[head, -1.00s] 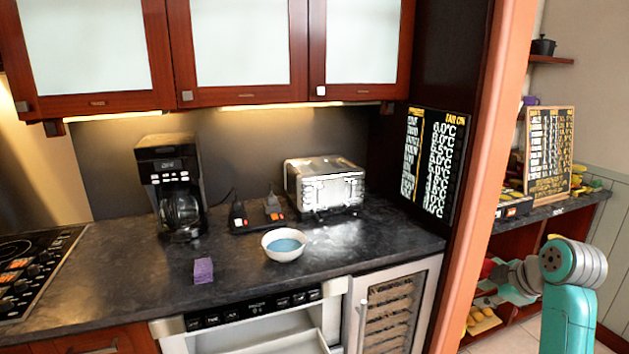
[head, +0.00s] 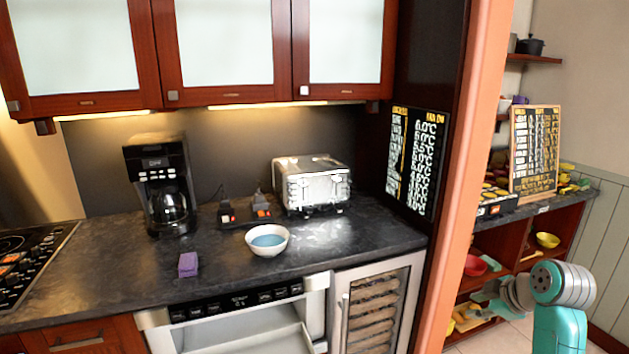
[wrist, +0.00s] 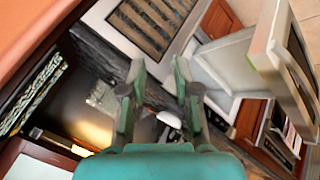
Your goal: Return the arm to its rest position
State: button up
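My gripper (wrist: 160,72) is open and empty in the wrist view, its two green fingers apart. It is tilted over the kitchen unit, with the counter and toaster some way beyond it. In the head view my teal arm (head: 560,318) is folded at the lower right, and the gripper's fingers cannot be made out there. The microwave drawer (head: 250,332) under the counter stands pulled out. Its open front also shows at the right of the wrist view (wrist: 292,65).
A white bowl (head: 267,249) with blue contents, a purple sponge (head: 188,264), a coffee maker (head: 162,190) and a toaster (head: 311,184) stand on the counter (head: 110,270). An orange post (head: 483,150) stands between the counter and a side shelf (head: 565,228).

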jog(key=s+a+f+m+t, duration=0.1)
jog(key=s+a+f+m, duration=0.15)
jog(key=s+f, duration=0.4)
jog(key=s+a+f+m+t+h, duration=0.1)
jog(key=s+a+f+m, duration=0.2)
jog(key=f, duration=0.6)
jog(key=s+a+f+m, duration=0.1)
jog(key=s+a+f, duration=0.35)
jog(key=f, duration=0.25)
jog(key=s+a+f+m+t+h, duration=0.1)
jog(key=s+a+f, duration=0.15)
jog(key=s, duration=0.55)
jog(key=s+a+f+m+t, duration=0.1)
jog(key=s+a+f+m, duration=0.15)
jog(key=s, duration=0.55)
jog(key=s+a+r+m+t, duration=0.1)
jog(key=s+a+r, duration=0.1)
jog(key=s+r, duration=0.5)
jog(key=s+a+r+m+t, duration=0.1)
jog(key=s+r, duration=0.6)
jog(key=s, duration=0.9)
jog(key=shift+s+a+m+t, duration=0.3)
jog(key=shift+s+a+t, duration=0.1)
jog(key=shift+t, duration=0.1)
